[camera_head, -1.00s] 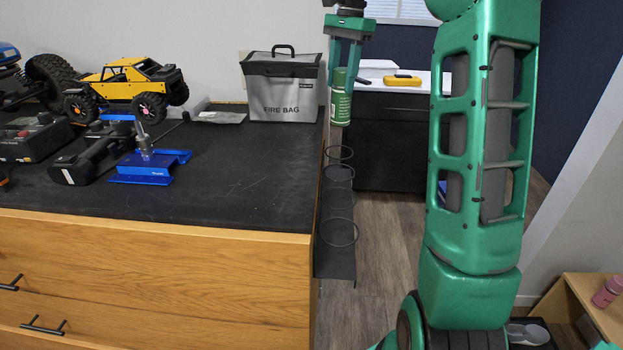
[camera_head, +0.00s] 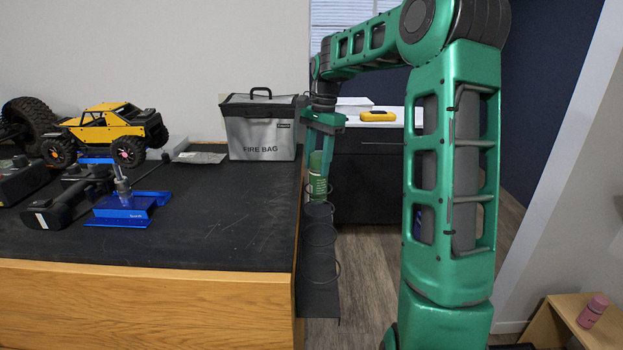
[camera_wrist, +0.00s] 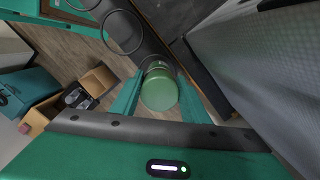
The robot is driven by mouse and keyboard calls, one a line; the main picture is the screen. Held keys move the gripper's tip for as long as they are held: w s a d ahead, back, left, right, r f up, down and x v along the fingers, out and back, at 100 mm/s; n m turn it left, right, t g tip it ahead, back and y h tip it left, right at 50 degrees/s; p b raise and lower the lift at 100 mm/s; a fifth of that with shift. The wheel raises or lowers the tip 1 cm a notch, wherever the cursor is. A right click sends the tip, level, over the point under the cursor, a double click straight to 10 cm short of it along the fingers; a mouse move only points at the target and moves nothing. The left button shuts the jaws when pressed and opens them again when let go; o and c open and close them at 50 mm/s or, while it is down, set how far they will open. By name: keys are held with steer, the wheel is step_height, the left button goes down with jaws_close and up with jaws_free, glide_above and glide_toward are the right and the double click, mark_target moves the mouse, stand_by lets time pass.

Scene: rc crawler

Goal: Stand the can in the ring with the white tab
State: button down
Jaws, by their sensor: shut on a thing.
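My gripper (camera_head: 322,150) is shut on a green can (camera_head: 318,184) with a paler label, held upright at the right side of the dark bench. The can also shows from above between the fingers in the wrist view (camera_wrist: 159,90). A dark rack (camera_head: 318,298) with several thin black rings hangs along the bench side; a nearer ring (camera_head: 321,246) is empty. The can's lower end is at the farthest ring, whose arc shows beside the can in the wrist view (camera_wrist: 152,60). I cannot tell whether it is inside that ring. No white tab can be made out.
A grey fire bag (camera_head: 258,130) stands on the bench close left of my gripper. A yellow crawler (camera_head: 108,135) and a blue stand (camera_head: 125,210) are farther left. A dark cabinet (camera_head: 368,180) is behind. Floor right of the rack is clear.

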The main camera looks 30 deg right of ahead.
mark_target(317, 176)
steer(key=shift+f, duration=2.2)
steer(key=c, duration=1.3)
jaws_free()
steer(key=shift+f, duration=0.1)
steer(key=r, duration=0.4)
steer(key=d+r, duration=0.1)
steer(key=r, duration=0.7)
steer(key=shift+d+r, duration=0.1)
steer(key=shift+d, duration=0.05)
steer(key=s+a+f+n, duration=0.2)
steer(key=s+f+n, duration=0.1)
steer(key=s, duration=0.9)
steer(key=s+a+f+n, duration=0.3)
steer(key=s+f, duration=0.3)
steer(key=s, duration=0.6)
steer(key=s+a+f+n+h, duration=0.1)
steer(key=s+f+n, duration=0.3)
steer(key=s, duration=0.8)
steer(key=shift+s+a+f, duration=0.2)
steer(key=shift+a+f, duration=0.3)
steer(key=shift+a, duration=0.2)
